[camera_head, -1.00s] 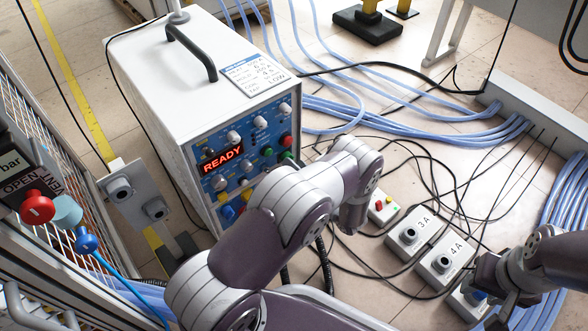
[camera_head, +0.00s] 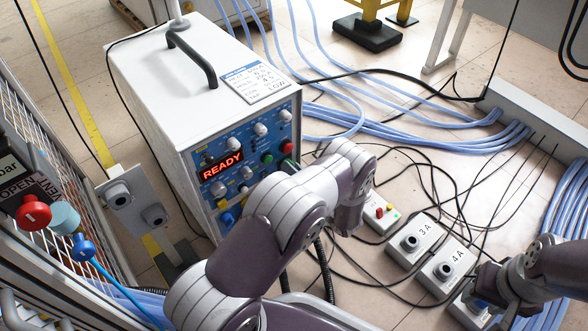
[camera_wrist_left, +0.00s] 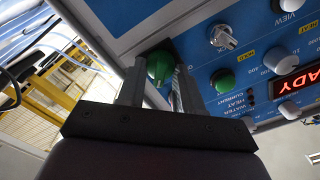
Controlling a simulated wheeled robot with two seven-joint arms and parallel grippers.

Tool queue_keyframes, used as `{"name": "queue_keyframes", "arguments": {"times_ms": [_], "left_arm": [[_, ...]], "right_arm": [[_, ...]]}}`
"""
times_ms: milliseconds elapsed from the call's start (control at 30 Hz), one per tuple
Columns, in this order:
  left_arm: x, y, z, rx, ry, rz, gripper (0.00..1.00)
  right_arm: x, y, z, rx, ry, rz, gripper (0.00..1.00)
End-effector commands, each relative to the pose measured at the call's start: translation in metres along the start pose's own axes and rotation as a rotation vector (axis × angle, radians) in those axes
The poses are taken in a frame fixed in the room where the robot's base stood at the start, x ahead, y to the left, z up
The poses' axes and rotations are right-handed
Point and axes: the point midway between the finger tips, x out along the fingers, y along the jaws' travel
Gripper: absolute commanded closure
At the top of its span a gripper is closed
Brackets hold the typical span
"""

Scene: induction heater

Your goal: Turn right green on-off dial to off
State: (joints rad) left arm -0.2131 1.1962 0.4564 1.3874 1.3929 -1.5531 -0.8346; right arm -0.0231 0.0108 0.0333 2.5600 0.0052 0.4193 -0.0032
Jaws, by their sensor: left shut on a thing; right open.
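The heater's blue panel (camera_head: 245,150) faces forward with a lit red READY display (camera_head: 222,167). The left green dial (camera_head: 267,158) shows clear of my gripper; it is also in the left wrist view (camera_wrist_left: 222,81). The right green dial (camera_wrist_left: 160,67) is between the fingertips of my left gripper (camera_wrist_left: 158,78), which is shut on it. In the head view my left arm covers much of this area, so the dial's pointer is hard to read. My right gripper (camera_head: 492,292) is open at the lower right, away from the heater.
A red button (camera_head: 287,147) is above the green dials on the panel. Grey boxes marked 3A (camera_head: 412,240) and 4A (camera_head: 445,268), a small button box (camera_head: 379,212), black cables and blue hoses (camera_head: 430,115) lie on the floor. A metal cage stands at the left.

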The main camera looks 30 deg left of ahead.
Motion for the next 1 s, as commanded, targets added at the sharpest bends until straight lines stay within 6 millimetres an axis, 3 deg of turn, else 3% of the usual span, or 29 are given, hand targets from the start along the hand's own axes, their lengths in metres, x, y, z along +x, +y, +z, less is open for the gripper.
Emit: {"name": "queue_keyframes", "arguments": {"times_ms": [267,1000], "left_arm": [[0.000,-0.002,-0.002,-0.183,0.000,0.001,0.96],[0.000,-0.003,0.000,-0.886,0.000,0.001,0.96]], "right_arm": [[-0.011,0.000,-0.001,0.000,0.000,0.000,0.57],[-0.035,0.000,-0.004,0.000,0.000,0.000,0.57]]}}
